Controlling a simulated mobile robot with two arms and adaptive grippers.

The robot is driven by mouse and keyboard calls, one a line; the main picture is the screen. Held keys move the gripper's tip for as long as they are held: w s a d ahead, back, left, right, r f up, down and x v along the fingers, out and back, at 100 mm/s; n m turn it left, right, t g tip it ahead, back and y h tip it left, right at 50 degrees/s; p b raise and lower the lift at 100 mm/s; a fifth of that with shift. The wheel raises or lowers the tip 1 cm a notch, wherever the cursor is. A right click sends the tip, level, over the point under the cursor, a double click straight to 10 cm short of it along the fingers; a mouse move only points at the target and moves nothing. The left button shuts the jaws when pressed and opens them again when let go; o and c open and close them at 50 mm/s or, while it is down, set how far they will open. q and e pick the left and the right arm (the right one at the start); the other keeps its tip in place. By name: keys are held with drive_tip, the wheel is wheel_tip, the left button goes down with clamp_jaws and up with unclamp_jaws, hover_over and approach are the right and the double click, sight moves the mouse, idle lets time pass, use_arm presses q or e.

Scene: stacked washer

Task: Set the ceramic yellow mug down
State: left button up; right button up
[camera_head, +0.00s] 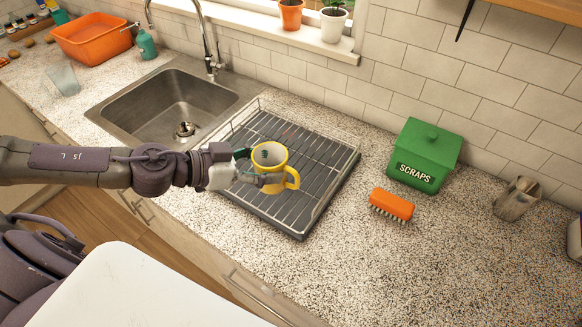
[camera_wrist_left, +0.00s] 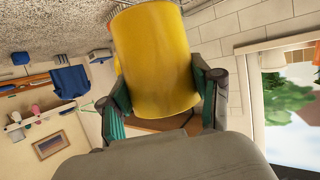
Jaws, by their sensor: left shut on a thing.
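The yellow mug (camera_head: 281,178) is in my left gripper (camera_head: 257,168), with its handle toward the lower right in the head view. In the left wrist view the mug (camera_wrist_left: 155,60) fills the middle, and the green-padded fingers of my left gripper (camera_wrist_left: 160,100) are shut on its two sides. The mug appears over the dish rack (camera_head: 318,187), a dark tray with metal wires. I cannot tell whether its base touches the wires. My right gripper is not in view.
The sink (camera_head: 165,100) with its tall faucet (camera_head: 205,45) is left of the rack. The rest of the rack is empty, and the front right counter is clear.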

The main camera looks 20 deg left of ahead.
use_arm(q)
drive_tip(key=shift+w+a+r, duration=0.1)
drive_tip(key=shift+w+r, duration=0.1)
drive_tip(key=shift+w+r+p, duration=0.1)
drive_tip(key=shift+w+p, duration=0.2)
drive_tip(key=shift+w+a+f+p, duration=0.25)
drive_tip(key=shift+w+a+f, duration=0.15)
drive_tip(key=shift+w+f, duration=1.45)
drive_tip(key=shift+w+a+f+p, duration=0.3)
drive_tip(key=shift+w+a+f, duration=0.05)
drive_tip(key=shift+w+f, duration=1.55)
drive_tip(key=shift+w+a+f+p, duration=0.25)
drive_tip(key=shift+w+a+f, duration=0.15)
drive_tip(key=shift+w+f, duration=1.45)
drive_tip(key=shift+f, duration=0.15)
drive_tip(key=o, duration=1.4)
